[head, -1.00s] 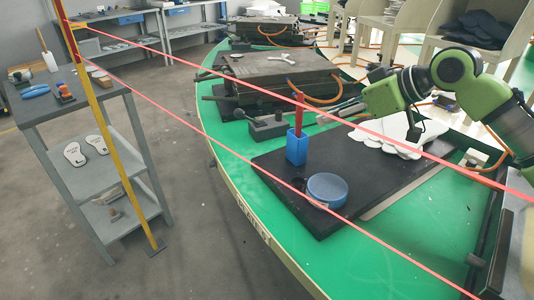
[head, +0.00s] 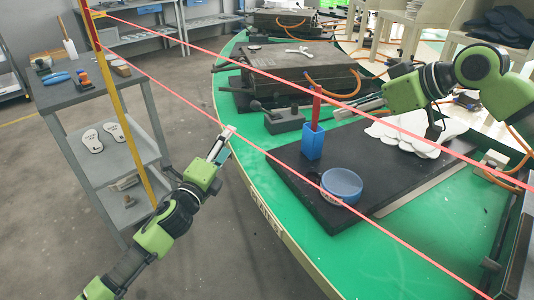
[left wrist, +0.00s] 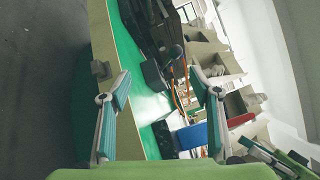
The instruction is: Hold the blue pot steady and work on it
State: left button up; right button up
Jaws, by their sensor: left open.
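A round, low blue pot (head: 341,187) stands on the dark mat (head: 290,158) on the green carousel table, near its front edge. Behind it stands an upright square blue holder (head: 313,142) with a red-handled tool (head: 316,106) in it. The holder also shows in the left wrist view (left wrist: 192,136), turned sideways. My left gripper (head: 225,142) is open and empty at the table's left rim, well left of the pot; its spread fingers show in the left wrist view (left wrist: 160,90). My right gripper (head: 358,108) is over the table behind the holder; its finger opening is unclear.
White insole shapes (head: 415,135) lie on the mat's right part. A dark machine block (head: 300,75) and a small grey clamp (head: 284,121) stand behind. A grey shelf trolley (head: 95,95) and yellow post (head: 122,120) are left. Red lines cross the view.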

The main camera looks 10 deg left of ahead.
pick_arm(q)
jog(key=s+d+r+m+g+h, duration=0.1)
jog(key=d+r+m+h, duration=0.5)
jog(key=m, duration=0.5)
jog(key=m+g+h, duration=0.5)
jog(key=m+g, duration=0.1)
jog(key=m, duration=0.5)
send_near(307, 140)
jog(key=shift+s+a+r, duration=0.2)
jog(key=shift+a, duration=0.3)
jog(key=shift+s+a+r, duration=0.15)
jog(key=shift+s+a, duration=0.05)
jog(key=shift+a, duration=0.25)
jog(key=shift+s+d+f+m, duration=0.1)
jog(key=shift+d+f+m, duration=0.05)
jog(key=shift+m, duration=0.15)
jog(key=x, duration=1.3)
jog(key=shift+d+f, duration=0.3)
jog(key=shift+d, duration=0.1)
jog(key=c, duration=1.3)
jog(key=shift+o, duration=0.2)
pick_arm(e)
jog(key=shift+o, duration=0.6)
